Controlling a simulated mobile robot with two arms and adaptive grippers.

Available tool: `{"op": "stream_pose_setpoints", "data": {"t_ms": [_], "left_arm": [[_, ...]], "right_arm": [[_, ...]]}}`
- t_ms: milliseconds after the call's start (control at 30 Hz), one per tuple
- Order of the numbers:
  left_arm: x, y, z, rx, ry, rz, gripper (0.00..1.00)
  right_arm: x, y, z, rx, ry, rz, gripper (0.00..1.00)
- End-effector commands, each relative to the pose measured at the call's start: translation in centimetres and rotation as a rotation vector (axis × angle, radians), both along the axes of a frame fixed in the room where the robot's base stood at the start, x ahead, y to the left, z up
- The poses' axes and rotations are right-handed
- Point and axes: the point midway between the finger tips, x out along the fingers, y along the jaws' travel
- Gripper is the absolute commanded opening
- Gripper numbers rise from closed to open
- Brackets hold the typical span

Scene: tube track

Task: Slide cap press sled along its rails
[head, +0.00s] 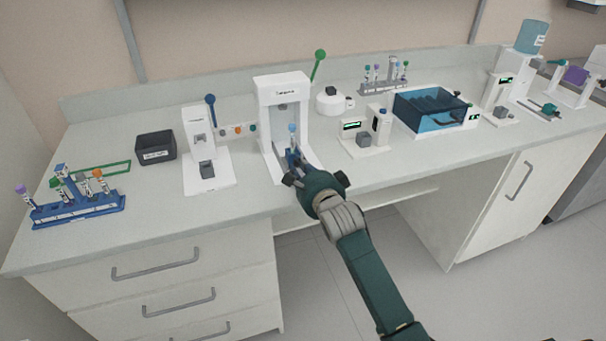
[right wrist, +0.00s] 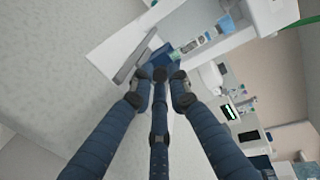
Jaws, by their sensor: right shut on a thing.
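The cap press (head: 284,90) is a white frame with a raised green-knobbed lever (head: 318,66), standing mid-counter in the head view. Its blue sled (head: 291,154) sits low at the front of the press, with a blue-capped tube (head: 292,129) upright above it. My right gripper (head: 297,163) reaches in from the front and is shut on the sled. In the right wrist view the blue fingers (right wrist: 160,82) converge at the blue sled (right wrist: 166,56); the exact contact is partly hidden. My left gripper is out of view.
Left of the press stand another white device with a blue lever (head: 207,150), a black bin (head: 155,145) and a blue tube rack (head: 80,210). To the right are a small white device (head: 362,140) and a blue transparent box (head: 432,112). The front counter strip is mostly clear.

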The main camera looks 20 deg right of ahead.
Motion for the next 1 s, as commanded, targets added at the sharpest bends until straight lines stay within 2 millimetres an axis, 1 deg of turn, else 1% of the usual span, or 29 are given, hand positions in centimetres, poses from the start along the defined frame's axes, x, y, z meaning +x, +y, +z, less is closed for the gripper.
{"op": "stream_pose_setpoints", "data": {"t_ms": [33, 300, 500, 700, 967, 1000], "left_arm": [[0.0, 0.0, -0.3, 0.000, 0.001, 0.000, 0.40], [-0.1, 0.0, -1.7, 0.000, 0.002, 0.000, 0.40], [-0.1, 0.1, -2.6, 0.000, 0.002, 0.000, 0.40], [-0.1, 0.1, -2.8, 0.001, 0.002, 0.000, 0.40], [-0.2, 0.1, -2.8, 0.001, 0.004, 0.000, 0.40], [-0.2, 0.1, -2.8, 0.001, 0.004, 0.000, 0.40]], "right_arm": [[1.0, -0.1, 0.0, 0.003, -0.001, -0.004, 0.00], [5.6, 0.0, -0.2, 0.000, -0.002, -0.003, 0.00], [8.2, 0.1, -0.2, 0.000, 0.000, -0.003, 0.00], [9.1, 0.2, -0.1, 0.000, 0.001, -0.002, 0.00], [9.2, 0.2, 0.2, -0.001, -0.002, -0.001, 0.00], [9.2, 0.2, 0.2, -0.001, -0.003, -0.001, 0.20]]}}
